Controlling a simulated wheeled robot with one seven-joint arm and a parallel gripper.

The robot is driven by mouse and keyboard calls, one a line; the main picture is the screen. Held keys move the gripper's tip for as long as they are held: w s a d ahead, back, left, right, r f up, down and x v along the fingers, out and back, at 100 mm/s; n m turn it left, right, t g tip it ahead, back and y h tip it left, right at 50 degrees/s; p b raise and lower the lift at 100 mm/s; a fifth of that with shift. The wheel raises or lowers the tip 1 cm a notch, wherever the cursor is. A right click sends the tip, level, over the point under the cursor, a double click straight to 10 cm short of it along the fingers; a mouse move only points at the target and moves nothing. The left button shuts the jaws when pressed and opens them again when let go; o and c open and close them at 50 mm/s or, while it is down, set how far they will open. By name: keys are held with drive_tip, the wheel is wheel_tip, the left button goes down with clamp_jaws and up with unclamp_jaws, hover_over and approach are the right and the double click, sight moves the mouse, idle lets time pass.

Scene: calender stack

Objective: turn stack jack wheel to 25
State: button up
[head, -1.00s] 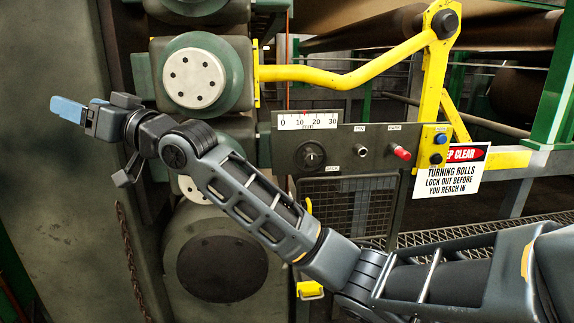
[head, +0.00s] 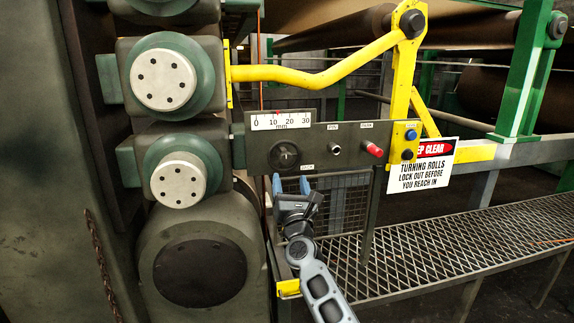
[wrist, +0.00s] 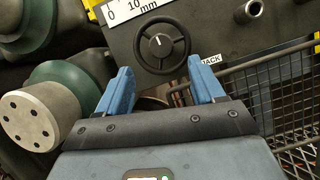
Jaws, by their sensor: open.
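The stack jack wheel (head: 286,155) is a small black spoked handwheel on a dark grey panel, above a JACK label. In the wrist view the wheel (wrist: 161,44) shows a white mark on its hub, pointing roughly up. A white mm scale (head: 282,121) from 0 to 30 sits above it, with a small red pointer a little past 10. My gripper (head: 291,183) has blue fingers and is open and empty, just below the wheel in the picture. In the wrist view its fingertips (wrist: 160,70) lie either side of the wheel's lower edge; contact cannot be told.
A plain knob (head: 334,148) and a red knob (head: 372,149) are right of the wheel. A yellow bar (head: 310,78) runs above the panel. Roll ends (head: 178,180) stand at left, a mesh guard (head: 350,205) below, and a warning sign (head: 422,165) at right.

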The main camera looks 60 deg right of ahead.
sight(287, 161)
drive_tip(key=x, duration=0.7)
drive_tip(key=shift+w+d+r+p, duration=0.1)
drive_tip(key=shift+d+p, duration=0.25)
drive_tip(key=shift+p, duration=0.05)
drive_tip(key=c, duration=1.1)
drive_tip(key=shift+o, duration=0.2)
drive_tip(key=shift+n+b, duration=0.3)
drive_tip(key=shift+b, duration=0.15)
